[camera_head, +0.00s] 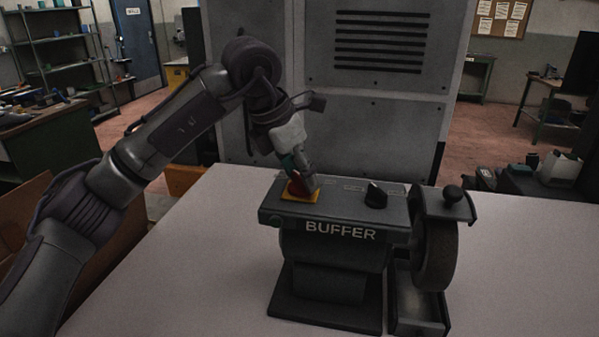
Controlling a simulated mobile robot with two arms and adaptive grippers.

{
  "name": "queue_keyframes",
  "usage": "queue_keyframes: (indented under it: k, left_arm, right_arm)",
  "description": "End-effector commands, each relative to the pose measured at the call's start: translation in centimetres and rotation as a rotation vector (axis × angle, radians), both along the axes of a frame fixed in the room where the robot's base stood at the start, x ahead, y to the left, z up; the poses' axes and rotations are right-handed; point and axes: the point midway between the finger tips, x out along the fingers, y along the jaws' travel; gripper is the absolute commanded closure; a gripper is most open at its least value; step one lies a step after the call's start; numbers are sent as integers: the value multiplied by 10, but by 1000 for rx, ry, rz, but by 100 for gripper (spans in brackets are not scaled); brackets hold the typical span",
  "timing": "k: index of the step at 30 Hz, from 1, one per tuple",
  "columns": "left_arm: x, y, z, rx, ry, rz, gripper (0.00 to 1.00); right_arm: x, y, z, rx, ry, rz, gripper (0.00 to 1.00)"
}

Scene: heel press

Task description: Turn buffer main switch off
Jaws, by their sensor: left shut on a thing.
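The buffer (334,262), a dark grey machine with "BUFFER" on its front, stands on the light table. Its main switch (299,189) is a red handle on a yellow plate (286,194) at the left of the machine's top. My left gripper (302,180) reaches down from above and is shut on the red switch, hiding part of it. The exact angle of the switch is hard to tell. A black knob (376,195) sits on the top to the right of the switch. My right gripper is not in view.
The buffing wheel (437,256) and its guard with a round black knob (452,195) are at the machine's right side. A large grey cabinet (370,130) stands behind the table. The table top (200,265) is clear left of the machine.

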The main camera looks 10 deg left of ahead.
Motion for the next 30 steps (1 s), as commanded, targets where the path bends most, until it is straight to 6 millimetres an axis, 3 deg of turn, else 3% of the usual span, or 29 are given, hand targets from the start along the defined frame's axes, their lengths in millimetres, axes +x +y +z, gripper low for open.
queue_keyframes:
  k: [2,3,7,20,30]
  left_arm:
    - [0,1,0,0,0,3,77]
    - [0,1,0,0,0,4,39]
    - [0,1,0,-1,1,3,17]
    - [-2,2,8,-2,-1,1,17]
    - [-20,20,71,-2,-5,3,17]
  right_arm:
    - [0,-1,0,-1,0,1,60]
    - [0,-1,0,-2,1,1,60]
    - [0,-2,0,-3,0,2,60]
    - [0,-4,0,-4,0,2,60]
    - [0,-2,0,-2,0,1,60]
